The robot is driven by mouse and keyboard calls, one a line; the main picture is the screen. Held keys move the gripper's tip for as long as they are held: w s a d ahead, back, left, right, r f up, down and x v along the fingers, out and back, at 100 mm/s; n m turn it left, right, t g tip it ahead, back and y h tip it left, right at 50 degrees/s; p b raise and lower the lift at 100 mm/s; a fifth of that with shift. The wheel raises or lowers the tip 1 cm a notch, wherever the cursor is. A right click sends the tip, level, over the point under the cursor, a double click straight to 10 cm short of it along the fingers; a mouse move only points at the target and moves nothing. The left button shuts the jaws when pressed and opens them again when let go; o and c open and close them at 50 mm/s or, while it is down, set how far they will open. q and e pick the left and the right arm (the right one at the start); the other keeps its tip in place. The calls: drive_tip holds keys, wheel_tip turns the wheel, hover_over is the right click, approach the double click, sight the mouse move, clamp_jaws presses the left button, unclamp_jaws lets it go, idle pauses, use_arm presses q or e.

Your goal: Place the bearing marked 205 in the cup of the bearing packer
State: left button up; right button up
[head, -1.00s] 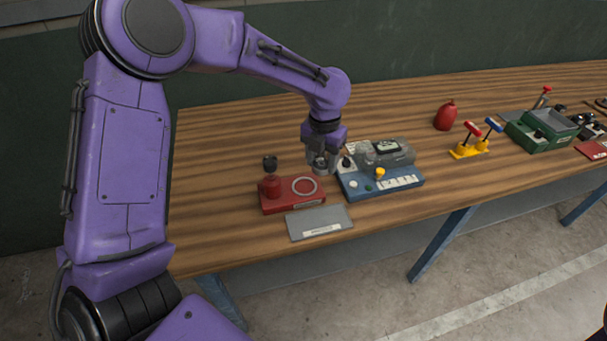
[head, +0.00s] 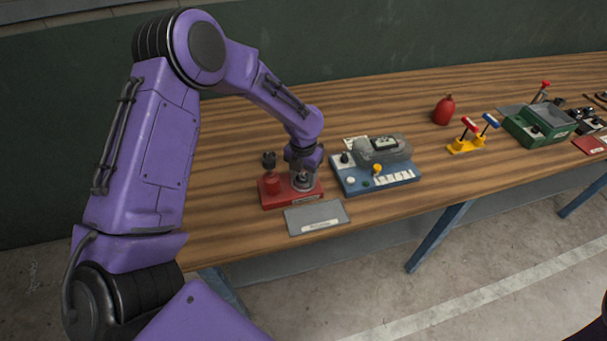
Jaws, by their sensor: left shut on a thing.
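The bearing packer is a red base (head: 272,201) with a red cylinder and dark knob at its left end. My left gripper (head: 303,183) is over the right end of that base, pointing down, where the round cup lies. It is shut on a small dark ring-like thing, likely the bearing, at the cup. The gripper hides most of the cup. I cannot read a 205 mark, and cannot tell whether the bearing touches the cup. My right gripper is not in view.
A grey labelled plate (head: 317,218) lies in front of the packer. A blue device with a grey top (head: 378,187) stands close on the right. Farther right are a red bottle (head: 443,110), a yellow stand (head: 466,146) and a green box (head: 540,133). Bare wood lies behind the packer.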

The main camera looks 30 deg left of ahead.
sight(304, 178)
use_arm(q)
drive_tip(key=o, duration=1.3)
drive_tip(key=shift+s+f, duration=0.25)
drive_tip(key=shift+s+a+f, duration=0.1)
drive_tip(key=shift+f, duration=0.05)
drive_tip(key=r, duration=0.3)
drive_tip(key=r+b, duration=0.1)
drive_tip(key=shift+w+d+r, duration=0.2)
drive_tip(key=shift+w+d, duration=0.05)
drive_tip(key=shift+w, duration=0.15)
wheel_tip(304, 178, up, 9)
drive_tip(key=shift+s+a+f+b, duration=0.1)
drive_tip(key=shift+a+f+b, duration=0.05)
drive_tip(key=shift+b, duration=0.45)
drive_tip(key=shift+f, duration=0.1)
